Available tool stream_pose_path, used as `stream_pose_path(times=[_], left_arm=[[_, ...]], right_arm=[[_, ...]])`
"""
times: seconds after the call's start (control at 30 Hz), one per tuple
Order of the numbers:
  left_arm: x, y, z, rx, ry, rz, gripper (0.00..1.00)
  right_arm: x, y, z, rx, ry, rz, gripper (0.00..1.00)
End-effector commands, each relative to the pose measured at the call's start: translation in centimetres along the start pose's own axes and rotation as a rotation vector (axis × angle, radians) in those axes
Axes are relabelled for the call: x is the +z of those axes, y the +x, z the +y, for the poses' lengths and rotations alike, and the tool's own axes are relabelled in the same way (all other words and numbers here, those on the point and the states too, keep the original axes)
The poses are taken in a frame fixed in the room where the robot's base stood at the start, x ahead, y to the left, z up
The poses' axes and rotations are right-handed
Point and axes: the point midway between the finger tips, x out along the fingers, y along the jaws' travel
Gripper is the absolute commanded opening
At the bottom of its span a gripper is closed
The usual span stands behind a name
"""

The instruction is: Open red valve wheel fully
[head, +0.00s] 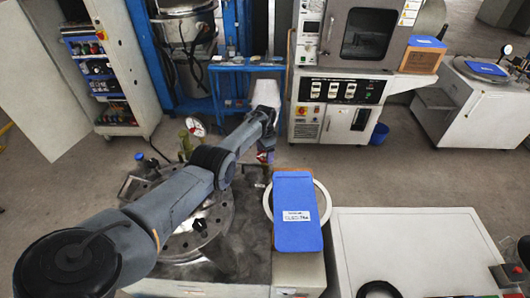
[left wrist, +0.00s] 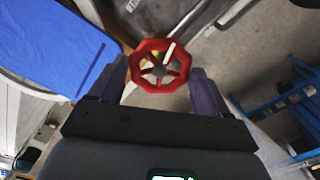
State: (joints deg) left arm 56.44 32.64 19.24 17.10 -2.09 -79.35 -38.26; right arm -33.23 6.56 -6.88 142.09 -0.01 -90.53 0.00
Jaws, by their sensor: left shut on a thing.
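The red valve wheel (left wrist: 160,45) is an octagonal spoked handwheel, seen nearly face-on in the left wrist view. In the head view only a small red part of it (head: 262,157) shows below my left wrist. My left gripper (left wrist: 161,68) has a finger at the left and right sides of the wheel's rim and is shut on it. In the head view the gripper (head: 265,148) points down at the wheel, and the arm partly hides the machine. My right gripper is not in view.
A round metal vessel lid (head: 215,240) with bolts lies under my left arm. A pressure gauge (head: 197,126) stands behind it. A blue clipboard (head: 296,205) lies right of the wheel. A blue-framed rack (head: 150,60) and an oven cabinet (head: 340,90) stand behind, with open floor before them.

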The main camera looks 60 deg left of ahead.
Motion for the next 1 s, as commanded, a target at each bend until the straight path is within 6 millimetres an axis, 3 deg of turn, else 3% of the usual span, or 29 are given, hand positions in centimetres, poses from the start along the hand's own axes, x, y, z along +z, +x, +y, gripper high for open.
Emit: stream_pose_path(times=[0.33, 0.37, 0.5, 0.77, 1.0], left_arm=[[0.0, -0.1, 0.0, 0.0, -0.003, 0.001, 0.47], [0.0, -0.1, 0.0, 0.0, -0.003, 0.001, 0.79], [0.0, -0.1, 0.0, 0.0, -0.002, 0.001, 1.0], [0.0, -0.1, 0.0, 0.0, -0.002, 0.001, 1.0], [0.0, -2.2, 0.0, -0.001, -0.002, 0.001, 1.0]], right_arm=[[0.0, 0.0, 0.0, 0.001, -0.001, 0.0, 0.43], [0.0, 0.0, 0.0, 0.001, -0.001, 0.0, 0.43], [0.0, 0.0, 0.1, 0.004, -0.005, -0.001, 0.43], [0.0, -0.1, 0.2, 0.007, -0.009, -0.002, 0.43], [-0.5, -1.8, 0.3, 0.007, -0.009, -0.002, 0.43]])
